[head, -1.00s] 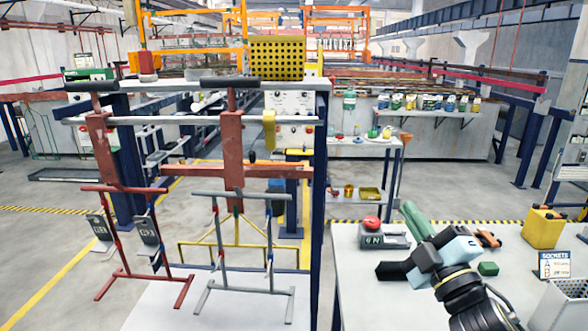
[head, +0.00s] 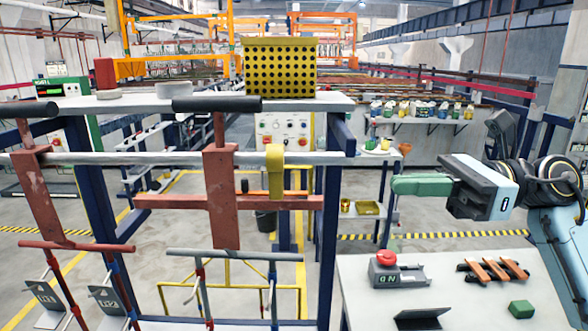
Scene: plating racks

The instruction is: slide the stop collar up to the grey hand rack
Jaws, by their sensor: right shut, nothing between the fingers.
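The yellow stop collar (head: 274,172) sits around the pale horizontal bar (head: 330,159), near its right end. The grey hand rack (head: 235,254) hangs to the collar's left and lower; its lower part is cut off by the frame. A rusty red hanger plate (head: 221,195) crosses the bar above it, with a visible gap between plate and collar. My right gripper (head: 397,186) has green fingers that are shut and empty, pointing left. It is well to the right of the collar and slightly lower, touching nothing. My left gripper is not in view.
A red rack (head: 76,246) hangs at the left. A yellow perforated box (head: 280,67) stands on the shelf above the bar. The right table (head: 455,285) holds a red-button box (head: 398,270), orange-brown clamps (head: 492,270) and a green block (head: 522,309). Blue posts stand behind the bar's right end.

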